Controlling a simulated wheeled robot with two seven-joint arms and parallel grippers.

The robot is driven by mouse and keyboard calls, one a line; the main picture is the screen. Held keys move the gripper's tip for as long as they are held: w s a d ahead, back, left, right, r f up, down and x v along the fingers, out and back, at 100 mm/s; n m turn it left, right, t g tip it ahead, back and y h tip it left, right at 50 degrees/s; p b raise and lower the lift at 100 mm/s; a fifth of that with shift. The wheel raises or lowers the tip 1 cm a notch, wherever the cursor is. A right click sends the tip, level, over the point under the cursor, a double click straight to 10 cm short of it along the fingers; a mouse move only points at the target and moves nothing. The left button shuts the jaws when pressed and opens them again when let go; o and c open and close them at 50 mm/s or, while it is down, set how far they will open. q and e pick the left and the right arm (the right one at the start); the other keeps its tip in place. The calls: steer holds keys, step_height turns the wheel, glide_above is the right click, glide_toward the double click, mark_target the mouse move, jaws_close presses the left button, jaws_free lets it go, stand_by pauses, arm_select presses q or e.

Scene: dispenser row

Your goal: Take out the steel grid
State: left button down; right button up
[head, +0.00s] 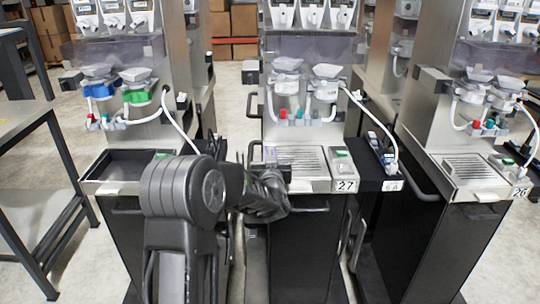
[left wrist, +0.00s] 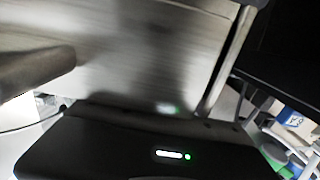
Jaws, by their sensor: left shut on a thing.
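The steel grid (head: 303,158) is a slotted metal plate in the drip tray of the middle machine, marked 27. It looks level in its tray. My left gripper (head: 272,172) is at the grid's left front edge, shut on it. The arm and gripper cover that corner, so the exact grip is hidden. In the left wrist view a dark finger shows at the left in front of a blurred brushed metal surface. My right gripper is in neither view.
The left machine has an open dark tray (head: 122,165) with no grid seen. The right machine, marked 26, has its own grid (head: 472,167). Cups and a white hose hang above the middle tray. A table (head: 20,120) stands at the far left.

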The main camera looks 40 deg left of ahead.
arm_select(q)
steer(key=shift+r+p, duration=0.45)
steer(key=shift+r, duration=0.55)
steer(key=shift+r+p, duration=0.1)
steer(key=shift+p, duration=0.4)
steer(key=shift+s+d, duration=0.1)
steer(key=shift+s, duration=0.05)
